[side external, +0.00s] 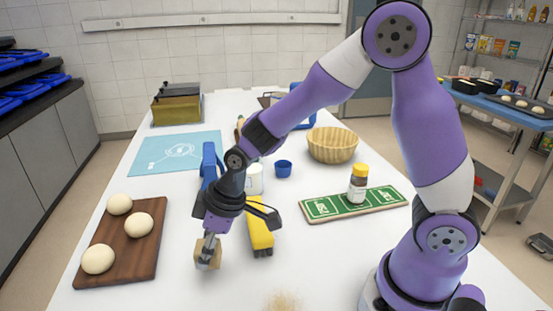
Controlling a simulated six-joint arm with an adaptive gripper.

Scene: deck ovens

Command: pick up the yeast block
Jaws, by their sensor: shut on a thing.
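The yeast block (207,257) is a small tan block near the front of the white table, right of the dough board. My gripper (209,249) points down and is shut on the yeast block. Its fingers cover part of the block's upper face. I cannot tell whether the block touches the table or is slightly above it.
A brown board (147,262) with dough balls lies to the left. A yellow object (259,237) lies close on the right. A green board (325,208) holds a yellow-capped jar (358,184). A wicker basket (332,145) and blue cup (283,169) stand farther back.

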